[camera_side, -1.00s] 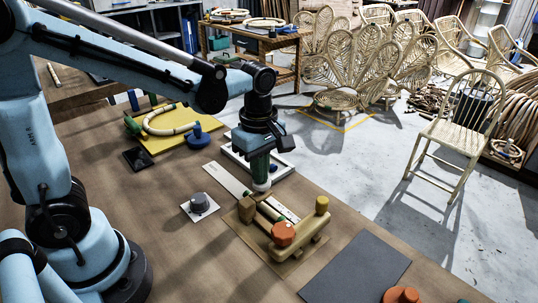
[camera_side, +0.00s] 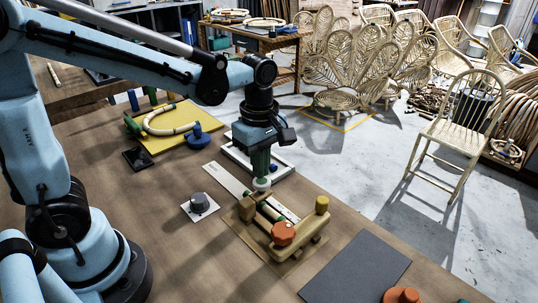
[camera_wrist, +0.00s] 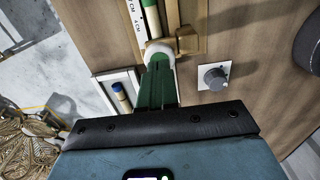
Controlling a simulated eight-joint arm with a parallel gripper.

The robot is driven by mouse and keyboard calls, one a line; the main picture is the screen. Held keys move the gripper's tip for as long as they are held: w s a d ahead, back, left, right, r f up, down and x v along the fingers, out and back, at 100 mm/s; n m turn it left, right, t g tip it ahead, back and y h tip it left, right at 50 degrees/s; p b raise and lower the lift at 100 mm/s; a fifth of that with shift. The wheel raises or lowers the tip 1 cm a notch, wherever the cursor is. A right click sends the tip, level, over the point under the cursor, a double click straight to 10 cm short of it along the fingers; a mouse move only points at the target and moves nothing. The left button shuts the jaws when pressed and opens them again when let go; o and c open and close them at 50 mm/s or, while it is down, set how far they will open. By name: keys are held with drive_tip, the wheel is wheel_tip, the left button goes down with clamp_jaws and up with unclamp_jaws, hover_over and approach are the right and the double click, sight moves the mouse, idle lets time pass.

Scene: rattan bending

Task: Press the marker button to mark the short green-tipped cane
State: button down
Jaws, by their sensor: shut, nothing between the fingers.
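A cane with a green end (camera_wrist: 150,14) lies in the jig (camera_wrist: 178,45), just beyond the fingertips. A grey round knob (camera_side: 200,201) on a white square plate stands left of the jig, apart from the gripper; it also shows in the wrist view (camera_wrist: 215,78). No button label is legible.
A white tray (camera_side: 285,170) stands behind the gripper. A yellow board (camera_side: 150,142) holds a bent cane. A dark mat (camera_side: 355,270) lies at right.

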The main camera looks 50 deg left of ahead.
wheel_tip(320, 180, up, 11)
idle(0.5)
drive_tip(key=shift+s+r, duration=0.1)
idle(0.4)
drive_tip(key=m+t, duration=0.6)
drive_tip(key=m, duration=0.9)
approach(258, 180)
drive_tip(key=w+a, duration=0.1)
drive_tip(key=a, duration=0.2)
drive_tip(key=m, duration=0.2)
drive_tip(key=f+m+t, duration=0.1)
drive_tip(key=shift+s+a, duration=0.2)
drive_tip(key=shift+s, duration=0.05)
